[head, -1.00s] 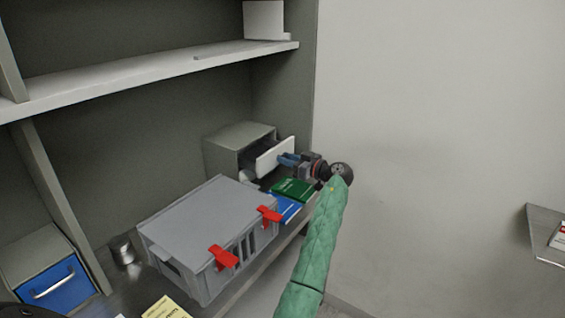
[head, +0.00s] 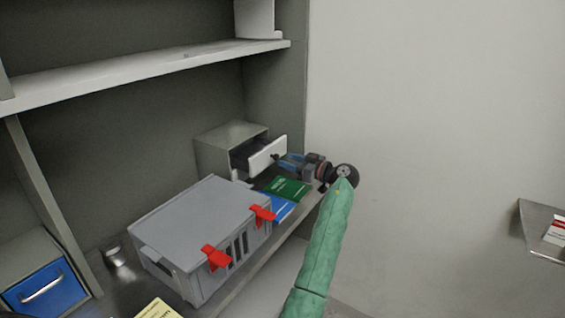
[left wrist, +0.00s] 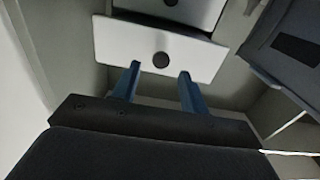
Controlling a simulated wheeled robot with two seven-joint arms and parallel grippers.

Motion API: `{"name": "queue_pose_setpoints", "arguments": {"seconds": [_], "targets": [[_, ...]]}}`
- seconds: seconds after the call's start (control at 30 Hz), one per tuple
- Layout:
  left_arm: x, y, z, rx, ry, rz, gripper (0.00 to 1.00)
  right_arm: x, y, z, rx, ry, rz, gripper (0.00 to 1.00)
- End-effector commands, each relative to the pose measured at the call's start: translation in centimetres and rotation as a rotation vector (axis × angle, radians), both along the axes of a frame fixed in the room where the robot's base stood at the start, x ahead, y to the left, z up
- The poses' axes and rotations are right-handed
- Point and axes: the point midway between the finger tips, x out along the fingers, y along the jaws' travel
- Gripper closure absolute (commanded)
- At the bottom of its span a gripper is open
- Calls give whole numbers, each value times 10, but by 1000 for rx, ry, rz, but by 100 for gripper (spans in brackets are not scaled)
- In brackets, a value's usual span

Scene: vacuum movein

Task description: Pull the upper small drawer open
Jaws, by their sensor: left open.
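The small grey cabinet (head: 222,150) stands at the back right of the worktop. Its upper small drawer (head: 268,153) has a white front and is pulled out, with its dark inside showing. The left wrist view shows this white front (left wrist: 125,45) with a round dark knob (left wrist: 161,60). My left gripper (head: 284,161) is just in front of the drawer, open, and its blue fingers (left wrist: 157,82) are apart with nothing between them. The fingertips are short of the knob. My right gripper is not in view.
A grey crate (head: 195,220) with red latches stands left of the green book (head: 288,187) and blue book (head: 277,207). A blue-fronted drawer (head: 45,290) and a metal cup (head: 116,256) are at the lower left. A shelf (head: 150,72) hangs above; a wall is right.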

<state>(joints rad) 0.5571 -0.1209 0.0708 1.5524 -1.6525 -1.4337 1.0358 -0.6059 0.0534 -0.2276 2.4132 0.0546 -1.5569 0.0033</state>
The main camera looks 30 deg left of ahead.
Motion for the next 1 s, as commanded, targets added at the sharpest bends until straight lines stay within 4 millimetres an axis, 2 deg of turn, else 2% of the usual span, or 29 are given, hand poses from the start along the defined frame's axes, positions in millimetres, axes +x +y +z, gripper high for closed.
{"name": "queue_pose_setpoints", "arguments": {"seconds": [0.03, 0.1, 0.3, 0.87, 1.0], "targets": [[-1, -8, -3, -1, -1, 0, 56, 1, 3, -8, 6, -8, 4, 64], [-2, -18, -2, -1, -1, 0, 56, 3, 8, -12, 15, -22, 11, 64], [-3, -35, 0, 0, -1, 0, 56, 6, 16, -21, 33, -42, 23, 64], [-3, -38, 0, 0, 2, 1, 56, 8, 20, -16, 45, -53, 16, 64], [-3, -38, 0, 4, 47, 1, 56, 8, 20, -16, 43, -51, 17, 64]]}}
